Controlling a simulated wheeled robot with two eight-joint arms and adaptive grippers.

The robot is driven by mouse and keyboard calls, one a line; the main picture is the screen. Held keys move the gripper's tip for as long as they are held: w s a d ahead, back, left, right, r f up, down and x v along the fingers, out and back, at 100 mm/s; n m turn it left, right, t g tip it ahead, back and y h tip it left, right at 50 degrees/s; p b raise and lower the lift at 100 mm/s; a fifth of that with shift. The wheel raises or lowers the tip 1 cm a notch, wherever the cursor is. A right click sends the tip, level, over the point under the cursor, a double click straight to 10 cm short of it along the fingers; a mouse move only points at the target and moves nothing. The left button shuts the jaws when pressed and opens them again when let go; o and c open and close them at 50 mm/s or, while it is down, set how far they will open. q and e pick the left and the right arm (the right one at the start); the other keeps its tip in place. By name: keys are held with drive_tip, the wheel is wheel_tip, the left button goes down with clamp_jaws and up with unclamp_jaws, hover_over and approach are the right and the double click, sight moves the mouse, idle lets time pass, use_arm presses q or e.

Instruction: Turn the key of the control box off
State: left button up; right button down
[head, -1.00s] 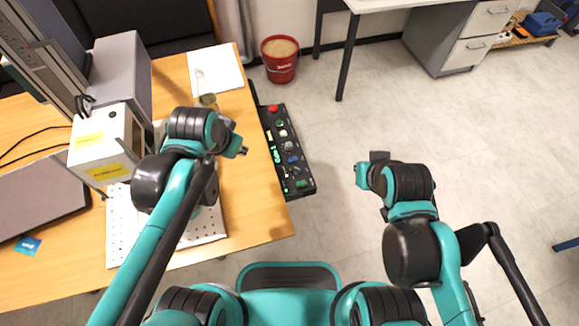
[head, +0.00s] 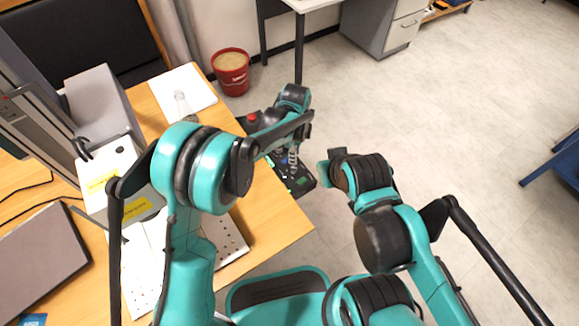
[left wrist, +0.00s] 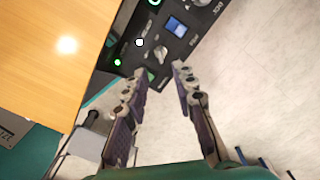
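The black control box (head: 304,182) hangs along the right edge of the wooden table. In the left wrist view its panel (left wrist: 184,49) shows a blue screen, lit buttons and a small grey piece (left wrist: 160,54) that may be the key; I cannot tell its turn position. My left gripper (head: 293,160) is over the box, which it and the arm partly hide. In the left wrist view the left gripper (left wrist: 156,76) is open and empty, its fingertips just short of the grey piece. My right gripper (head: 332,158) is right of the box; its fingers are not clear.
The wooden table (head: 272,222) carries a white machine (head: 110,180), a perforated plate (head: 232,240), paper and a laptop. A red bucket (head: 232,78) stands on the floor behind the box. The floor to the right is open.

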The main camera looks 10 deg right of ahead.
sight(294, 169)
use_arm(q)
wheel_tip(294, 169, down, 8)
drive_tip(key=b, duration=0.3)
drive_tip(key=shift+r, duration=0.2)
clamp_jaws()
